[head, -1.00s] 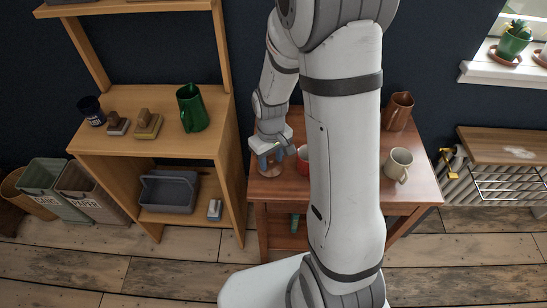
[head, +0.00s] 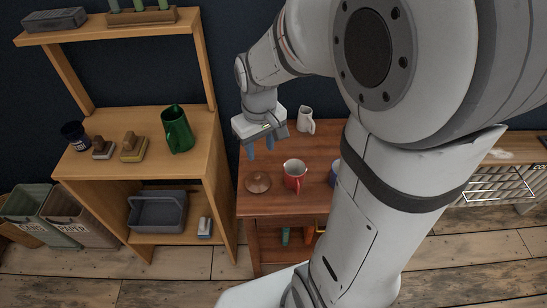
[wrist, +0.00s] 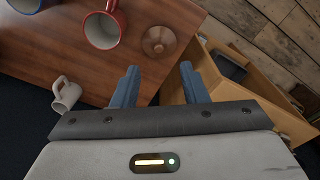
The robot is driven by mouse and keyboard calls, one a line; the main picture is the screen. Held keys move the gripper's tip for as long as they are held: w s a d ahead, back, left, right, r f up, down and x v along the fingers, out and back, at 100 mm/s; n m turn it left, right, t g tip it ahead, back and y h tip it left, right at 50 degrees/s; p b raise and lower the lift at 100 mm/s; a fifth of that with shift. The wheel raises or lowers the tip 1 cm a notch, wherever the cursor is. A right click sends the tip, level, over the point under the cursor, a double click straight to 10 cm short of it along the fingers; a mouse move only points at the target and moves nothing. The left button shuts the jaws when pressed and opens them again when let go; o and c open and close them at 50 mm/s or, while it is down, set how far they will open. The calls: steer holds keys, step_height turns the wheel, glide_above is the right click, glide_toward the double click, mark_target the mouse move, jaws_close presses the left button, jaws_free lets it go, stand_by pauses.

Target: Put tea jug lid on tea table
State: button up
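The tea jug lid, a round brown disc with a small knob (head: 258,182), lies on the reddish-brown tea table (head: 272,207) near its front left corner. In the wrist view the lid (wrist: 158,40) lies on the wood beyond my fingertips, apart from them. My gripper (head: 261,148) is above the left part of the table, behind and above the lid. Its two blue fingers (wrist: 159,70) are spread with nothing between them, so it is open and empty. My arm hides the table's right part.
A blue item (head: 334,174) is partly hidden by my arm. A wooden shelf (head: 200,130) with a green jug (head: 177,130) stands to the left.

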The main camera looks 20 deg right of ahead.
steer(key=s+d+r+m+t, duration=0.1)
steer(key=s+r, duration=0.4)
steer(key=s, duration=0.5)
steer(key=shift+s+m+t, duration=0.15)
steer(key=shift+m+t, duration=0.25)
steer(key=shift+m, duration=0.5)
steer(key=shift+r, duration=0.15)
steer(key=p+v, duration=0.2)
steer(key=w+p+v, duration=0.1)
steer(key=p+v, duration=0.1)
steer(key=shift+s+r, duration=0.15)
steer(key=shift+r, duration=0.05)
